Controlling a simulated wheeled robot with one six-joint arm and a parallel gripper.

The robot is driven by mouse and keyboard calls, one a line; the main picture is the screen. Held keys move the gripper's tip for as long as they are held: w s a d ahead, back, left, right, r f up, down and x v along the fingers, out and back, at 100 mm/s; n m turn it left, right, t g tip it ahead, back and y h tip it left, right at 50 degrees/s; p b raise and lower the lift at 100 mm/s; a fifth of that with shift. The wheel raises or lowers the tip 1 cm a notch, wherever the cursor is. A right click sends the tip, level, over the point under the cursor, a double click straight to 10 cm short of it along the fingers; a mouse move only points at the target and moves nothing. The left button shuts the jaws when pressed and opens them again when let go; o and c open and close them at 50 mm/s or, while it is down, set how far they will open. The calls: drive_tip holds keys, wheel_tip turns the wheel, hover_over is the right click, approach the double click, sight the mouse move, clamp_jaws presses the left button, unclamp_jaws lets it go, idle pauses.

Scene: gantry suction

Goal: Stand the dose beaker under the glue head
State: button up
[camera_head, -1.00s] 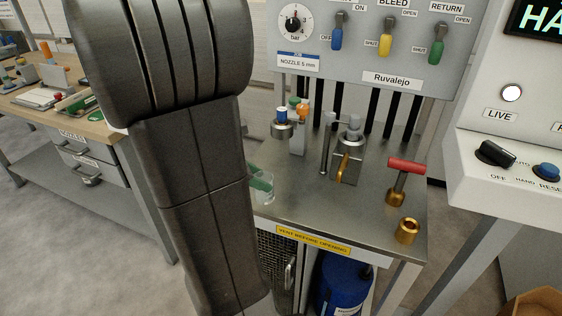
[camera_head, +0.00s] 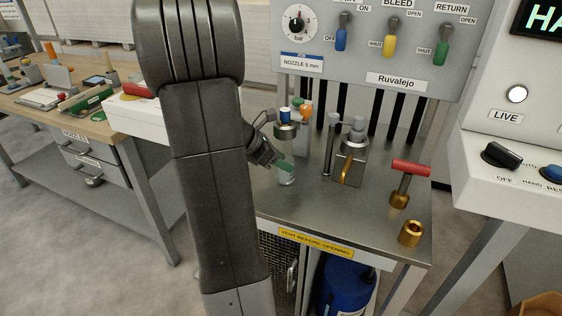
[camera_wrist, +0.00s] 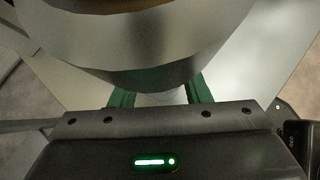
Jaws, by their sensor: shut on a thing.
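The dose beaker (camera_head: 286,179) is a small clear cup at the left part of the metal bench. My gripper (camera_head: 283,164) has green fingers and is shut on the beaker. In the wrist view a pale bit of the beaker (camera_wrist: 173,97) shows between the green fingers. A round metal body with a blue cap, which looks like the glue head (camera_head: 287,131), is just above and behind the beaker. Its rounded underside (camera_wrist: 140,75) fills the top of the wrist view and hides most of the beaker. I cannot tell whether the beaker touches the bench.
A metal block with a brass lever (camera_head: 351,160) stands to the right on the bench (camera_head: 320,210). A red T-handle (camera_head: 411,168) and a brass fitting (camera_head: 411,233) are farther right. A valve panel (camera_head: 375,40) hangs behind.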

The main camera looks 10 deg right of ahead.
drive_tip(key=shift+f, duration=0.2)
drive_tip(key=o, duration=1.1)
drive_tip(key=shift+o, duration=0.2)
drive_tip(key=shift+r, duration=0.1)
drive_tip(key=shift+r, duration=0.25)
drive_tip(key=p+v, duration=0.2)
drive_tip(key=v, duration=1)
drive_tip(key=shift+f, duration=0.1)
